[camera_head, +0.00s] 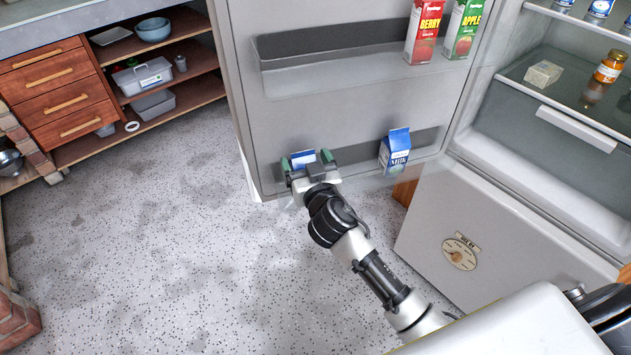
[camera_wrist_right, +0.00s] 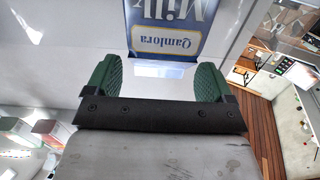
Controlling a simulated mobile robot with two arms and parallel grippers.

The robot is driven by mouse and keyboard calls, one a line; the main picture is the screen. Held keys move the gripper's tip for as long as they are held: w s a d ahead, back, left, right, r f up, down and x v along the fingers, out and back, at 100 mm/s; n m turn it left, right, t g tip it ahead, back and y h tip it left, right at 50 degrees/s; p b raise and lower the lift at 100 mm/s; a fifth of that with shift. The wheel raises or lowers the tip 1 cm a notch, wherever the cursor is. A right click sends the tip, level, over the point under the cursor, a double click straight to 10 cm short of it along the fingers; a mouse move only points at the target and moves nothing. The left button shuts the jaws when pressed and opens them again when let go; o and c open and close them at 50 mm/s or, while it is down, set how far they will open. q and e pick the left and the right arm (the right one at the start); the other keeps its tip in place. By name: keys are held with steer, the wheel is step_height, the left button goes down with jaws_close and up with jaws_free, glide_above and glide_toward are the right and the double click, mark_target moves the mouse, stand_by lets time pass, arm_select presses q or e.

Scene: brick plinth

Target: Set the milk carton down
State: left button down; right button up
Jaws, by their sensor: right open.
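A blue and white milk carton (camera_head: 304,158) shows between the green fingers of my right gripper (camera_head: 311,160), at the left end of the fridge door's lower shelf (camera_head: 350,155). In the right wrist view the carton's printed face (camera_wrist_right: 170,38) is just past the open fingertips (camera_wrist_right: 155,75). My right gripper is open and not clamped on it. The gripper hides most of the carton in the head view, so I cannot tell how its base rests. A second milk carton (camera_head: 395,151) stands on the right of the same shelf. My left gripper is out of view.
Berry (camera_head: 424,32) and apple (camera_head: 466,28) juice cartons stand in the upper door shelf. The open fridge, with a jar (camera_head: 610,66) and a small pack (camera_head: 543,74), is at right. Wooden shelves (camera_head: 160,55) stand back left. The speckled floor (camera_head: 170,240) at left is clear.

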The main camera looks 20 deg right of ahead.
steer(key=s, duration=0.9)
steer(key=shift+s+a+b, duration=0.2)
steer(key=shift+s+b, duration=0.2)
steer(key=s+d+f+n+g, duration=0.1)
steer(key=s+f+g, duration=0.2)
steer(key=f, duration=0.9)
steer(key=s+f+n+g+y, duration=0.1)
steer(key=s+f+g, duration=0.25)
steer(key=f, duration=0.85)
steer(key=s+d+f+n+g, duration=0.1)
steer(key=s+f+g, duration=0.25)
steer(key=f, duration=0.85)
steer(key=s+d+f+g, duration=0.1)
steer(key=s+f, duration=0.4)
steer(key=s, duration=0.5)
steer(key=s+d+f+g, duration=0.2)
steer(key=s+f, duration=0.4)
steer(key=s, duration=0.3)
steer(key=s+d+f+g, duration=0.1)
steer(key=s+f+g, duration=0.3)
steer(key=s, duration=0.6)
step_height(320, 180, down, 2)
steer(key=shift+s+d+f, duration=0.15)
steer(key=shift+s+d, duration=0.15)
